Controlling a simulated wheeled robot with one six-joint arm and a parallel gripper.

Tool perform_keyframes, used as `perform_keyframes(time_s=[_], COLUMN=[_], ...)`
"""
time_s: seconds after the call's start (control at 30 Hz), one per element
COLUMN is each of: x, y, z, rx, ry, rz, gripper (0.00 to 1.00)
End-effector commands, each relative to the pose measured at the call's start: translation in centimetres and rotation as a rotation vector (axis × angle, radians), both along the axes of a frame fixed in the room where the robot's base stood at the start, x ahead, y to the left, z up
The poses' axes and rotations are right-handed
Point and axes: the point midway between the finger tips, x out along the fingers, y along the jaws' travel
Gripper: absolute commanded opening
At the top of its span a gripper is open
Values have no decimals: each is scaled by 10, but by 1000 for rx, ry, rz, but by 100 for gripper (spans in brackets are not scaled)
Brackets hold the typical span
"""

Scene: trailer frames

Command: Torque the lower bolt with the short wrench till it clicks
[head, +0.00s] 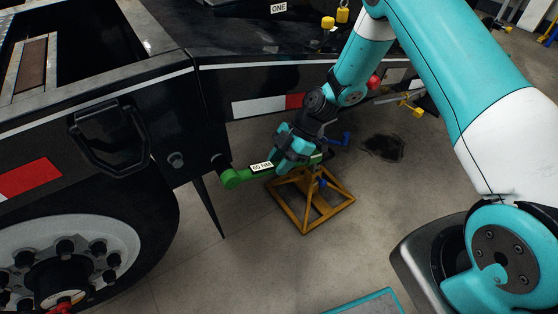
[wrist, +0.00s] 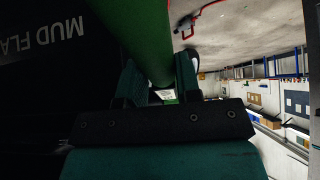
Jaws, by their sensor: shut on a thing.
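A green wrench (head: 240,177) with a white label lies roughly level beside the black trailer frame. My gripper (head: 292,160) is shut on its handle, right of the label. In the wrist view the green handle (wrist: 140,35) runs between the two fingers of my gripper (wrist: 158,78). The wrench's round head is at its left end, close to a dark bolt or stub (head: 218,162) on the frame. I cannot tell whether the head is seated on it. Another bolt head (head: 176,160) shows on the frame plate further left.
A yellow stand (head: 312,212) is on the floor below my gripper, with a blue tool (head: 342,140) near it. A wheel (head: 65,255) and a black grab handle (head: 108,137) are at the left. A black mud flap (wrist: 50,60) fills the wrist view's left.

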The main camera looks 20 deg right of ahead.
Motion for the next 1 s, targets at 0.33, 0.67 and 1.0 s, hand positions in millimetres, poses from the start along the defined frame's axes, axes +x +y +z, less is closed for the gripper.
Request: perform_keyframes(time_s=[0.33,0.67,1.0], x=[-14,-23,-32], y=[-4,-6,-9], z=[0,0,0], rx=[-1,1,1], ry=[9,7,7], rz=[8,6,5], gripper=[0,0,0])
